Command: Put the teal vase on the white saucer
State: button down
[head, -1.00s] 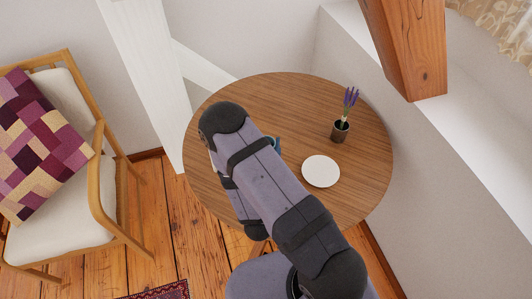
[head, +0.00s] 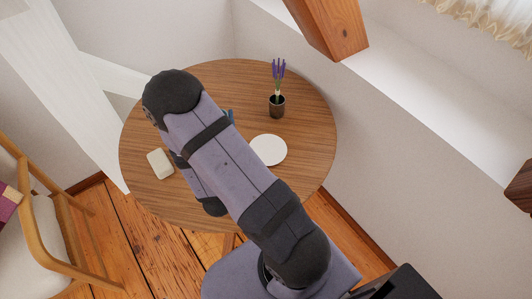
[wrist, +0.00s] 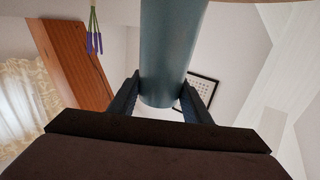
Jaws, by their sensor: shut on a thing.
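The teal vase (wrist: 170,50) fills the upper middle of the wrist view, between the two fingers of my gripper (wrist: 165,98), which is shut on it. In the head view my arm hides the gripper and nearly all of the vase; only a small blue-teal sliver (head: 231,116) shows past the arm's right edge. The white saucer (head: 270,150) lies flat on the round wooden table, just right of my arm, and its visible top is empty. The vase's height above the table cannot be told.
The round table (head: 310,125) also bears a dark pot with lavender (head: 277,105) behind the saucer and a small cream block (head: 160,164) at the left. A timber post (head: 330,25) stands beyond the table. A wooden chair (head: 50,220) is at the left.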

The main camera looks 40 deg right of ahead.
jog(key=s+d+r+m+g+h+b, duration=0.2)
jog(key=d+r+m+g+h+b, duration=0.3)
jog(key=d, duration=0.8)
notch_tip(320, 180, down, 14)
jog(key=s+d+m+g+h+p, duration=0.1)
jog(key=s+m+g+h, duration=0.1)
jog(key=g, duration=0.1)
jog(key=shift+g, duration=0.3)
dwell(0.3)
jog(key=shift+s+d, duration=0.1)
jog(key=c, duration=0.9)
grip_release()
jog(key=shift+f, duration=0.1)
jog(key=shift+c, duration=0.2)
jog(key=shift+r, duration=0.2)
jog(key=b+v, duration=0.2)
jog(key=v, duration=1)
jog(key=shift+f, duration=0.3)
